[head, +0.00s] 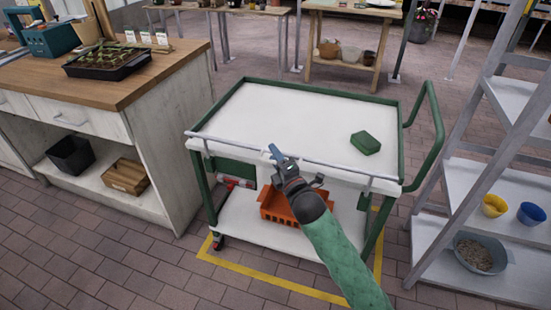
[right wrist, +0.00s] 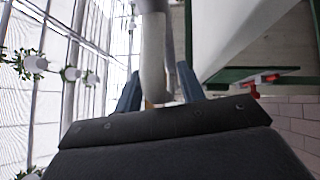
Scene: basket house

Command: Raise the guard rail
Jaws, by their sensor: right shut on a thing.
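The guard rail (head: 325,167) is a thin grey bar along the near edge of a green-framed trolley with a white top (head: 290,115). It lies about level with that top edge, and short brackets hang below it near each end. My right gripper (head: 272,152) reaches up from the front and is shut on the rail, left of its middle. In the right wrist view, the pale grey rail (right wrist: 153,55) runs between the two blue fingers of my right gripper (right wrist: 158,88). My left gripper is not in view.
A wooden-topped cabinet (head: 140,80) stands close at left, a grey shelf rack (head: 470,170) at right. Yellow tape (head: 255,281) marks the brick floor.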

